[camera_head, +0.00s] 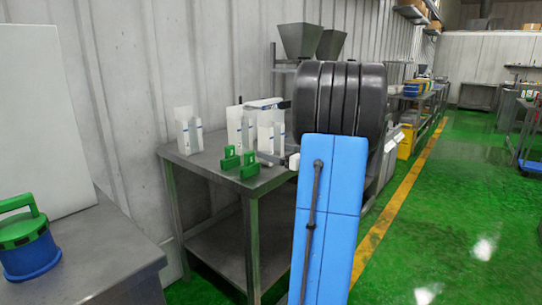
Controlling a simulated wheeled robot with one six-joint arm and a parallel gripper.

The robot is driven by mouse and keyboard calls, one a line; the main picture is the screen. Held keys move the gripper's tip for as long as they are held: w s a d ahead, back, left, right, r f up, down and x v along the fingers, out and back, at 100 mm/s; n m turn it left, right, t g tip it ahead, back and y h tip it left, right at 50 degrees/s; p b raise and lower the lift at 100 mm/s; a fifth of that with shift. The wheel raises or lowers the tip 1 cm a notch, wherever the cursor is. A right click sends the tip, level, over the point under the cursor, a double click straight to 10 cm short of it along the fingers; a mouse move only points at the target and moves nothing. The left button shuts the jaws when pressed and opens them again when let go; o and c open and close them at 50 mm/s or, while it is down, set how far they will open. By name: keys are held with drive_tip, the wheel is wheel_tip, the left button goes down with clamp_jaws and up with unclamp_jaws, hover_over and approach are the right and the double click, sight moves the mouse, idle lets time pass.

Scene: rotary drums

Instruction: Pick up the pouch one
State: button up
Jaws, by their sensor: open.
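Several white pouch-like packs with blue marks stand upright on a grey metal table. One stands apart at the left (188,131); others stand close together (240,128) in front of the drums, one of them at the right (271,133). I cannot tell which is pouch one. Two green pieces (231,158) (250,166) stand at the table's front edge, with small marks I cannot read surely. My gripper cannot be made out; a tall blue panel with a dark rod or cable covers the table's right side. I see no pouch held.
The metal table (205,163) has a lower shelf. Large black drums (340,92) stand behind it, with grey hoppers (299,40) above. A blue container with a green lid (28,245) sits on a near bench at left. Green floor is open at right, beyond a yellow line.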

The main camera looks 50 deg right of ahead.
drive_tip(key=shift+w+a, duration=0.2)
drive_tip(key=shift+w, duration=2.6)
drive_tip(key=c, duration=1.2)
